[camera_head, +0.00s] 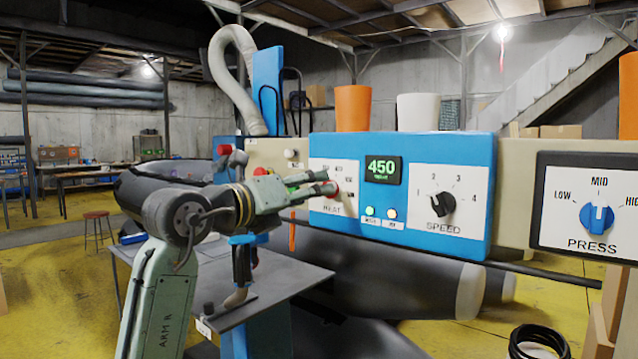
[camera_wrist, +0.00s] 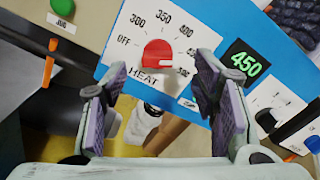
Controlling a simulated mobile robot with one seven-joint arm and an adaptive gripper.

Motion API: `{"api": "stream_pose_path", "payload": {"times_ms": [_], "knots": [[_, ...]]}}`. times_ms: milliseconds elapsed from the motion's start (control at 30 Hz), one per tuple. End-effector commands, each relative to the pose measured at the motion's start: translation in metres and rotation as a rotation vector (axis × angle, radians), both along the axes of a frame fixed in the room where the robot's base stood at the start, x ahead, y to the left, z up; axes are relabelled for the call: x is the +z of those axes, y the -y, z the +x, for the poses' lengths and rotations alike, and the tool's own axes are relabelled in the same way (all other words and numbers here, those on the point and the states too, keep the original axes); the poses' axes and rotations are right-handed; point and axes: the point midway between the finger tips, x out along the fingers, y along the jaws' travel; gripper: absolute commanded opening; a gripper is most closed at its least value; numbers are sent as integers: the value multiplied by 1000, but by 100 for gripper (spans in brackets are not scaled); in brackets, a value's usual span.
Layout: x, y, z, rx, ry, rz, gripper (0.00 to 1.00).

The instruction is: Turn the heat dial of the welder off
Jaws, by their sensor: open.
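The welder's blue panel (camera_head: 405,150) carries the HEAT dial, a red knob (camera_wrist: 157,54) under labels running from OFF on the left through 300, 350 and 400 to higher values on the right. The knob's exact pointing is hard to read. The green display (camera_head: 382,169) reads 450. My gripper (camera_head: 322,183) is in front of the HEAT plate and partly covers the dial in the head view. In the wrist view my open gripper (camera_wrist: 162,72) has one finger on either side of the knob, with gaps showing; contact is not visible.
A black SPEED knob (camera_head: 441,204) sits right of the display, and a blue PRESS knob (camera_head: 597,217) is on a separate panel farther right. Small lit buttons (camera_head: 370,211) are below the display. A grey table (camera_head: 270,285) stands below my arm.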

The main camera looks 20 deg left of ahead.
Motion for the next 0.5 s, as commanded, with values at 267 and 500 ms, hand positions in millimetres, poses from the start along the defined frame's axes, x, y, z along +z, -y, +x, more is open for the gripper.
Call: {"api": "stream_pose_path", "payload": {"times_ms": [267,500], "knots": [[1,12,34,1,0,-1,54],[0,14,39,1,0,-1,54]]}}
